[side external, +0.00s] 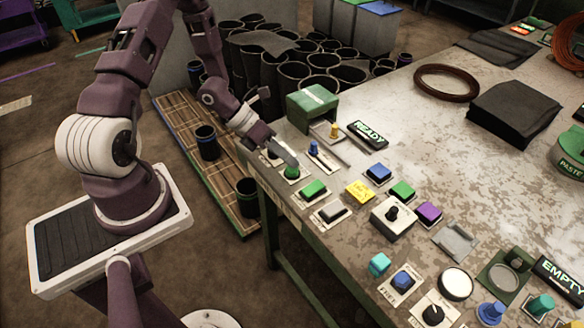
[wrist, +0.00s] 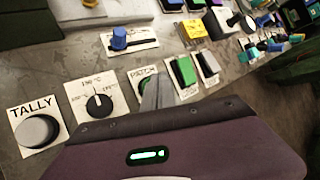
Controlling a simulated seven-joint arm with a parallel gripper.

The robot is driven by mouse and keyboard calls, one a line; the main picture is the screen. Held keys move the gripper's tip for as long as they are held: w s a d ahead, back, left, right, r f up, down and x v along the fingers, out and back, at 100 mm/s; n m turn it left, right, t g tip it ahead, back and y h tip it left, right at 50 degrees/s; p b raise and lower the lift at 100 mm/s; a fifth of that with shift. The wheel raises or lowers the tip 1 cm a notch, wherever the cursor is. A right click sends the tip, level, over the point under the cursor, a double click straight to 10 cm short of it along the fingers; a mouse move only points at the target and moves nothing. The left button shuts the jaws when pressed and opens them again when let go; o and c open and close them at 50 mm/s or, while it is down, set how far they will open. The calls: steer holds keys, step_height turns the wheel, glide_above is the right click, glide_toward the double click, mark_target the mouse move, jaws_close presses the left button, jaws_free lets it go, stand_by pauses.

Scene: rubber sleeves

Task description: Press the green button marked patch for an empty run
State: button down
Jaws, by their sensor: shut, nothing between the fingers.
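The green button marked patch (side external: 291,173) is a round green cap on a pale plate near the table's edge in the side view. In the wrist view its plate (wrist: 142,72) reads PATCH, and most of the green cap is hidden behind my fingers. My gripper (side external: 292,162) is shut and empty, with its fingertips right over the button. In the wrist view the closed fingers (wrist: 156,92) overlap the button. I cannot tell whether the tips touch the cap.
A green rectangular button (wrist: 184,70) and a grey one (wrist: 208,63) sit close to the right. A black temperature knob (wrist: 98,103) and a grey TALLY button (wrist: 35,130) lie to the left. A blue slider (wrist: 119,38) is behind. A READY sign (side external: 368,134) stands further back.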

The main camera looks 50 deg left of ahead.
mark_target(288, 168)
steer(key=shift+f, duration=0.4)
stand_by(0.4)
steer(key=shift+r, duration=0.8)
steer(key=shift+r, duration=0.1)
steer(key=shift+r, duration=2.45)
